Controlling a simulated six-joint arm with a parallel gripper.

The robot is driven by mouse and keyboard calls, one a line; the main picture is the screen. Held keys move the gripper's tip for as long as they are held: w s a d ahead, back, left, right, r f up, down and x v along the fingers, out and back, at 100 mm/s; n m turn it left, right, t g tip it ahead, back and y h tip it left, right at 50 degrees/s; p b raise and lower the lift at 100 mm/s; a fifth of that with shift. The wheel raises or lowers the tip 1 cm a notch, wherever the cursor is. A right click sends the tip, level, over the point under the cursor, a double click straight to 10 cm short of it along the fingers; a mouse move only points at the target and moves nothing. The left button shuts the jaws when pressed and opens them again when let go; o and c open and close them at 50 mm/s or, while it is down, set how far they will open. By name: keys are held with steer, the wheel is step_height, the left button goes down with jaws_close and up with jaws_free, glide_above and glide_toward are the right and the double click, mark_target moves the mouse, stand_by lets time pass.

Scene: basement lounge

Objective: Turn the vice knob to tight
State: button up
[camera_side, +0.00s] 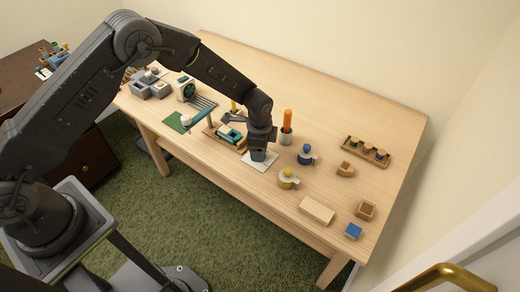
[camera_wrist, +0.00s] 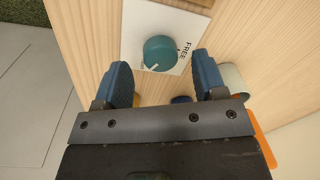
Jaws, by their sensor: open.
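The knob (camera_wrist: 160,52) is a round teal dial with a pale pointer line near its lower edge, in the upper middle of the wrist view. It sits on a white plate (camera_wrist: 134,28) with the word FREE printed right of the knob. Any other marking is too small to read. In the side view the white plate (camera_side: 249,161) lies near the table's front edge, with the knob largely hidden under my gripper (camera_side: 258,154). In the wrist view my gripper (camera_wrist: 161,63) is open, with its blue fingers apart on either side below the knob.
A wooden tray with a teal device (camera_side: 229,133) stands close on the left. A cup with an orange stick (camera_side: 287,127) stands behind on the right. The table's back (camera_side: 330,95) is clear.

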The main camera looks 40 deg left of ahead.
step_height(320, 180, up, 12)
steer(key=shift+s+d, duration=0.15)
steer(key=shift+s, duration=0.2)
steer(key=s+a+r+n+t, duration=0.1)
steer(key=s+a+r+n, duration=0.2)
steer(key=s+r, duration=0.45)
steer(key=s+a+r+n+t, duration=0.1)
steer(key=s+a+r+n, duration=0.25)
steer(key=r, duration=0.65)
steer(key=s+a+r+n+t, duration=0.1)
steer(key=s+a+n, duration=0.1)
steer(key=s, duration=0.7)
steer(key=s+a+r+n+t, duration=0.1)
steer(key=s+n, duration=0.3)
steer(key=s, duration=0.4)
steer(key=shift+s+a+r+t, duration=0.4)
steer(key=shift+a+r, duration=0.1)
steer(key=shift+r, duration=0.05)
